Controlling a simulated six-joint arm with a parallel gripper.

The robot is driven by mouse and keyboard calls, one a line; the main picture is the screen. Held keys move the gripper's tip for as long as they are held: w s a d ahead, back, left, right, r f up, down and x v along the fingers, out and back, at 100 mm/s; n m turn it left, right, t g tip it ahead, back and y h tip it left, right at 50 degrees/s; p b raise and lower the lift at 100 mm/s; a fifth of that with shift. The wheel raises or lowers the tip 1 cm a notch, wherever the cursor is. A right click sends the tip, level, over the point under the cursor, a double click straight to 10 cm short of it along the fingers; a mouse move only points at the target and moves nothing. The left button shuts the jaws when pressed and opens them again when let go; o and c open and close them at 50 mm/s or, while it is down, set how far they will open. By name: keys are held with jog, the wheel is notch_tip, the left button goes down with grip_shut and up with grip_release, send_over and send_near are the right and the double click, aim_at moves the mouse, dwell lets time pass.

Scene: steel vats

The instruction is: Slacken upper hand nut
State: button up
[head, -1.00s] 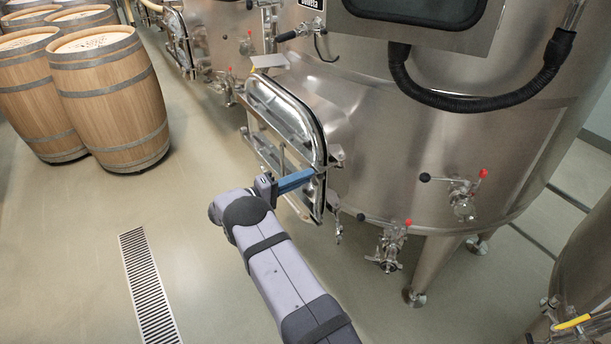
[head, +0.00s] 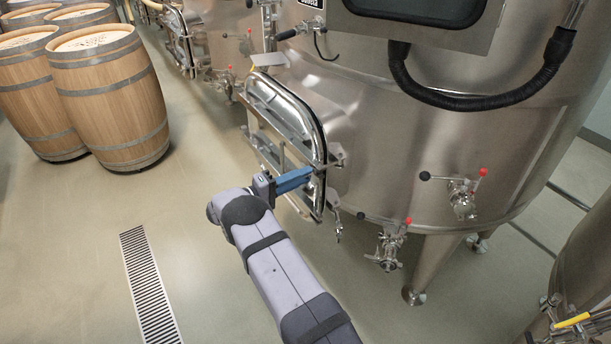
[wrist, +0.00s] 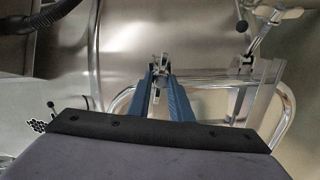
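The upper hand nut (wrist: 159,67) is a small metal piece between my fingertips in the wrist view. In the head view it is mostly hidden by my gripper (head: 312,172), at the right edge of the vat's oval door (head: 288,103). My gripper also shows in the wrist view (wrist: 160,74), with two blue fingers close together. The metal piece fills the narrow gap between them, and they appear shut on it. Another metal fitting (head: 337,228) hangs lower on the door's right side.
The steel vat (head: 400,140) carries valves with red and black knobs (head: 462,195) right of the door. A black hose (head: 470,100) loops above. Wooden barrels (head: 110,95) stand at the left. The floor near the drain grate (head: 150,285) is clear.

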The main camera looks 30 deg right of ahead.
jog(key=a+b, duration=0.1)
jog(key=a, duration=0.7)
jog(key=shift+a, duration=0.25)
dwell(0.4)
jog(key=shift+m, duration=0.3)
